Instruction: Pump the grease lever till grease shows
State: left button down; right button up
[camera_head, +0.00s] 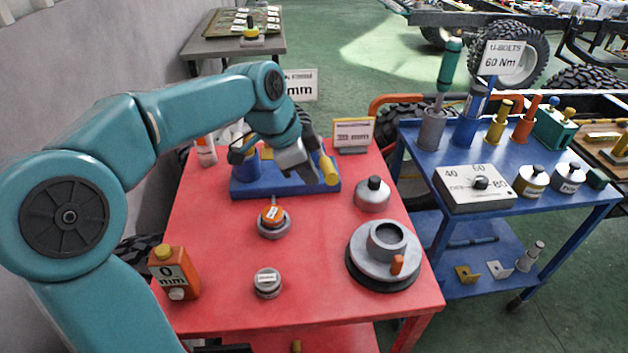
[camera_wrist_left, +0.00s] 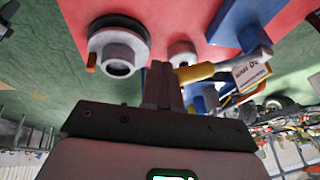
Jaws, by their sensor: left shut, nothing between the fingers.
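The grease pump's blue base (camera_head: 245,188) lies at the back of the red table, with a blue cylinder (camera_head: 245,162) at its left. A lever with a yellow grip (camera_head: 329,171) tilts at the base's right end. Its grip also shows in the left wrist view (camera_wrist_left: 196,72). My left gripper (camera_head: 308,176) is shut and empty, close beside the grip on its left; I cannot tell whether they touch. In the left wrist view its fingers (camera_wrist_left: 162,78) are together, with the grip just right of them. My arm hides part of the pump. I see no clear grease. My right gripper is out of view.
The red table (camera_head: 225,290) also holds an orange bottle (camera_head: 172,272), an orange-topped round part (camera_head: 273,220), a small grey jar (camera_head: 267,283), a grey-lidded pot (camera_head: 372,194) and a grey hub (camera_head: 385,252). A blue cart (camera_head: 440,170) with tools stands at the right.

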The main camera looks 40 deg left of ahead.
pick_arm(q)
jog(key=shift+v, duration=1.6)
jog(key=shift+s+d, duration=0.15)
jog(key=shift+d, duration=0.05)
